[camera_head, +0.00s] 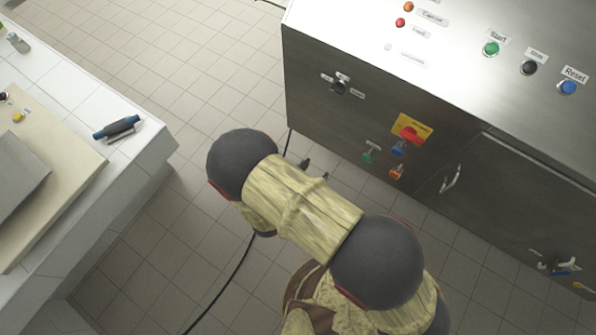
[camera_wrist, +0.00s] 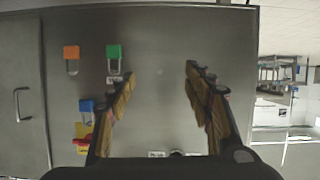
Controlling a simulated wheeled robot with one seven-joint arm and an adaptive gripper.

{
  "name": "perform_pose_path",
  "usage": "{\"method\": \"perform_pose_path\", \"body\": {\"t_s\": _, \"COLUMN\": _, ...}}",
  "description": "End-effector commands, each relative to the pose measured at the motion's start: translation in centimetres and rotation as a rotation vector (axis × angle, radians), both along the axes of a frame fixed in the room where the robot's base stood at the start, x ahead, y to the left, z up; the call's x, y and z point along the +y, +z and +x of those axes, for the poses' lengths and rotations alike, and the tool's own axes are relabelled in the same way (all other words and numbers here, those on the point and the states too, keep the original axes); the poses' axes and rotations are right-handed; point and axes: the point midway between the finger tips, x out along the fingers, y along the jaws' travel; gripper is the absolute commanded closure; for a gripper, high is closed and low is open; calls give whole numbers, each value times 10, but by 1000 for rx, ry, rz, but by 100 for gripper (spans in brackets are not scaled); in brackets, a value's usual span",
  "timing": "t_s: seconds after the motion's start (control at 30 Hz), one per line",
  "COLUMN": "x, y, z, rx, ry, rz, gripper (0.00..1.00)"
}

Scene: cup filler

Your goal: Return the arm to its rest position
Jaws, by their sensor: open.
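My arm reaches forward from the bottom of the head view, above the tiled floor, with its wooden-looking links and dark round joints. My gripper (camera_wrist: 160,71) is open in the wrist view, its two fingers apart with nothing between them. It faces the grey metal front of the machine (camera_wrist: 165,35). In the head view only dark tips of the gripper (camera_head: 315,170) show past my arm, short of the machine front (camera_head: 310,100); the rest is hidden behind the arm.
The machine front carries a green padlock (camera_head: 368,157), an orange padlock (camera_head: 396,172), a blue padlock (camera_head: 399,149), a red switch (camera_head: 411,133) and a door handle (camera_head: 451,179). Buttons line its top. A white tiled counter (camera_head: 75,85) stands left; floor (camera_head: 190,60) lies between.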

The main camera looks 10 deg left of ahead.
Motion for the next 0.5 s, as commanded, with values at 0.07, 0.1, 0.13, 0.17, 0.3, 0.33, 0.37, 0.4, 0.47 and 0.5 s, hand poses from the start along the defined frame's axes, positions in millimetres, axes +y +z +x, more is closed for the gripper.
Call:
{"method": "perform_pose_path", "body": {"t_s": 0.07, "x": -4, "y": -9, "z": -2, "rx": -1, "ry": 1, "rz": 3, "gripper": 49}}
{"method": "perform_pose_path", "body": {"t_s": 0.1, "x": -6, "y": -12, "z": -3, "rx": -2, "ry": 1, "rz": 5, "gripper": 49}}
{"method": "perform_pose_path", "body": {"t_s": 0.13, "x": -6, "y": -13, "z": -3, "rx": -3, "ry": 1, "rz": 8, "gripper": 49}}
{"method": "perform_pose_path", "body": {"t_s": 0.17, "x": -7, "y": -15, "z": -3, "rx": -3, "ry": 0, "rz": 9, "gripper": 49}}
{"method": "perform_pose_path", "body": {"t_s": 0.3, "x": -9, "y": -18, "z": -4, "rx": -6, "ry": 1, "rz": 13, "gripper": 49}}
{"method": "perform_pose_path", "body": {"t_s": 0.33, "x": -9, "y": -19, "z": -4, "rx": -6, "ry": 1, "rz": 13, "gripper": 49}}
{"method": "perform_pose_path", "body": {"t_s": 0.37, "x": -9, "y": -19, "z": -4, "rx": -6, "ry": 1, "rz": 13, "gripper": 49}}
{"method": "perform_pose_path", "body": {"t_s": 0.4, "x": -9, "y": -19, "z": -4, "rx": -5, "ry": 0, "rz": 14, "gripper": 49}}
{"method": "perform_pose_path", "body": {"t_s": 0.47, "x": -9, "y": -19, "z": -4, "rx": -6, "ry": 1, "rz": 14, "gripper": 49}}
{"method": "perform_pose_path", "body": {"t_s": 0.5, "x": -9, "y": -18, "z": -4, "rx": -5, "ry": 1, "rz": 14, "gripper": 49}}
